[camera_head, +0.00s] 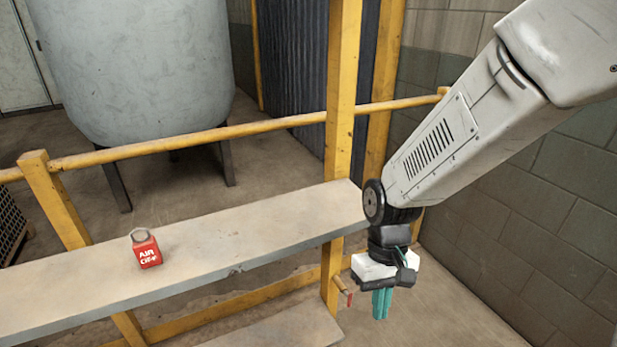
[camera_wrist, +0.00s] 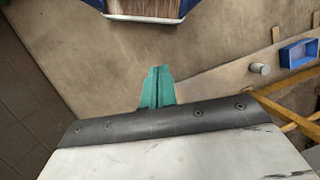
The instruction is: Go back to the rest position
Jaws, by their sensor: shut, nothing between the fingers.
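My gripper (camera_head: 382,303) hangs at the right in the head view, past the right end of the shelf, with its teal fingers pointing down. The fingers are shut together with nothing between them. In the wrist view the shut teal fingers (camera_wrist: 157,88) show above the dark edge of the gripper body, over bare floor. A small red block (camera_head: 146,248) with white lettering and a grey ring-like top stands upright on the shelf at the left, well apart from my gripper.
The grey shelf (camera_head: 240,237) is otherwise clear. A yellow post (camera_head: 342,110) and rail (camera_head: 230,133) stand close left of my arm. A block wall (camera_head: 540,220) is at the right. The wrist view shows a blue bin (camera_wrist: 298,53) and a small grey cylinder (camera_wrist: 259,69).

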